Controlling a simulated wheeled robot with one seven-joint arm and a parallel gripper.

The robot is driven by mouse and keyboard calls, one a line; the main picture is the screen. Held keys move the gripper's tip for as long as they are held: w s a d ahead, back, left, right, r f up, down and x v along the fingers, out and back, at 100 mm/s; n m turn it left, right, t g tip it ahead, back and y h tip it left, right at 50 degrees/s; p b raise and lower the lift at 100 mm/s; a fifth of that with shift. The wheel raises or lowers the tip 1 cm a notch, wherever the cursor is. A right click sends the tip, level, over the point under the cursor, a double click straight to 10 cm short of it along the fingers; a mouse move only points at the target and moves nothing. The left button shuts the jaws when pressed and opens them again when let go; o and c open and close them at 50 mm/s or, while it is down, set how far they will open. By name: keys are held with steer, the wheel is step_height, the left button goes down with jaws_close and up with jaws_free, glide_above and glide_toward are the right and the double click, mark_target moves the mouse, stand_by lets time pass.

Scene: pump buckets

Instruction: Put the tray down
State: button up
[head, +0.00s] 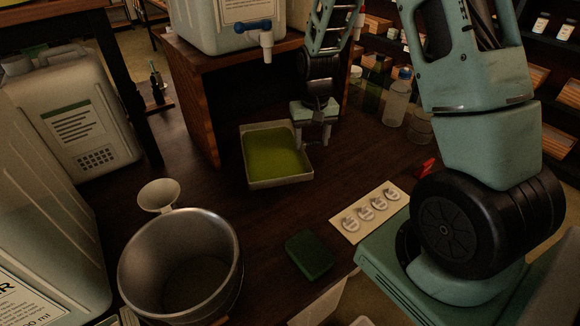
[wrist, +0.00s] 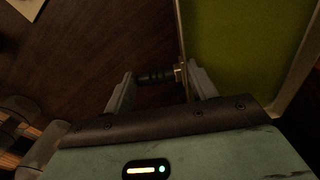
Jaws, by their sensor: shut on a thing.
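The tray (head: 281,181) is a shallow pale box with yellow-green liquid in it, in the middle of the head view, below the front of a wooden stand. It looks level; I cannot tell whether it touches the table. My gripper (head: 313,138) is at the tray's right side. The far side of the handle is hidden by the fingers.
The wooden stand (head: 197,95) holds a white container with a blue-handled tap (head: 265,36). A metal bucket (head: 180,265), a white funnel (head: 159,195), a green sponge (head: 309,255) and a card with round discs (head: 370,212) are nearer. Bottles (head: 396,98) stand right. Dark table between is clear.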

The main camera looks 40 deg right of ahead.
step_height(320, 180, down, 7)
steer(key=shift+f, duration=0.15)
steer(key=shift+f, duration=0.1)
stand_by(0.3)
steer(key=o, duration=1.1)
